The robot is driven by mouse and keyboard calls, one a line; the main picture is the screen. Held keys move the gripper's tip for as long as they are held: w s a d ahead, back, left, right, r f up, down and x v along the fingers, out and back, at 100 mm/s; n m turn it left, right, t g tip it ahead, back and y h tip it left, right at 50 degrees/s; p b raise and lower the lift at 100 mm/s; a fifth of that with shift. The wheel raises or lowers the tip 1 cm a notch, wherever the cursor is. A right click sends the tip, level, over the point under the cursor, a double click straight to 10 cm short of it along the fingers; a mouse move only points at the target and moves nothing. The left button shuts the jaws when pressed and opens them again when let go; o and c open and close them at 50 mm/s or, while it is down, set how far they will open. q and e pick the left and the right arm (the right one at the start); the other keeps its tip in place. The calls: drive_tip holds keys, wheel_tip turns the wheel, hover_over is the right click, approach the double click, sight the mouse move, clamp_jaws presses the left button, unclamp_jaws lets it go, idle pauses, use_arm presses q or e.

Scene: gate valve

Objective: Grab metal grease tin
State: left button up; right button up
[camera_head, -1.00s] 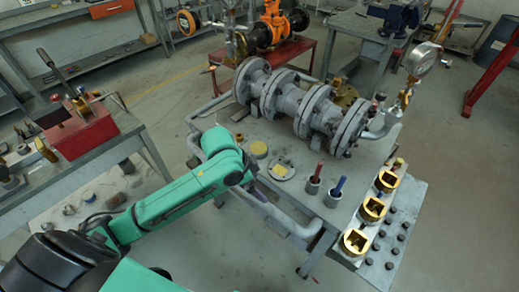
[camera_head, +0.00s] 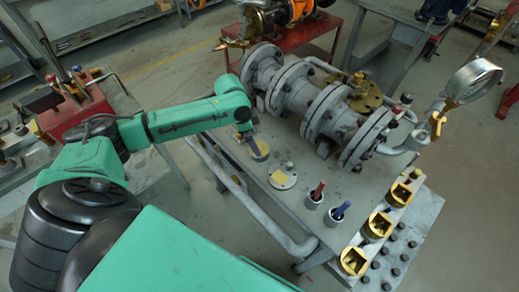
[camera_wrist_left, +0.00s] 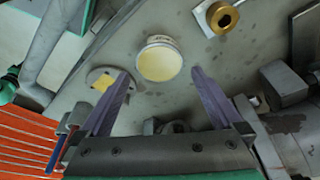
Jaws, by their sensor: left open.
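The metal grease tin (camera_head: 261,151) is a small round tin with a pale yellow top, standing on the grey valve bench. In the left wrist view the tin (camera_wrist_left: 160,60) appears just beyond and between the fingertips, not gripped. My left gripper (camera_wrist_left: 160,76) is open and empty, with its two purple-grey fingers apart. In the head view the left gripper (camera_head: 250,136) is beside the tin, small and partly hidden by its green wrist. My right gripper is in neither view.
A flat metal disc with a yellow patch (camera_head: 283,177) lies beside the tin. The flanged grey pipe assembly (camera_head: 320,110) runs behind. Two cups with red and blue handles (camera_head: 328,206) and several brass fittings (camera_head: 376,224) stand to the right. A bench-edge pipe (camera_head: 265,219) runs in front.

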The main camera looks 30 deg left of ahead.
use_arm(q)
drive_tip(key=x, duration=0.4)
drive_tip(key=shift+f+p, duration=0.25)
drive_tip(key=shift+p, duration=0.15)
drive_tip(key=shift+f, duration=0.1)
drive_tip(key=shift+c, duration=0.9)
drive_tip(key=c, duration=1.1)
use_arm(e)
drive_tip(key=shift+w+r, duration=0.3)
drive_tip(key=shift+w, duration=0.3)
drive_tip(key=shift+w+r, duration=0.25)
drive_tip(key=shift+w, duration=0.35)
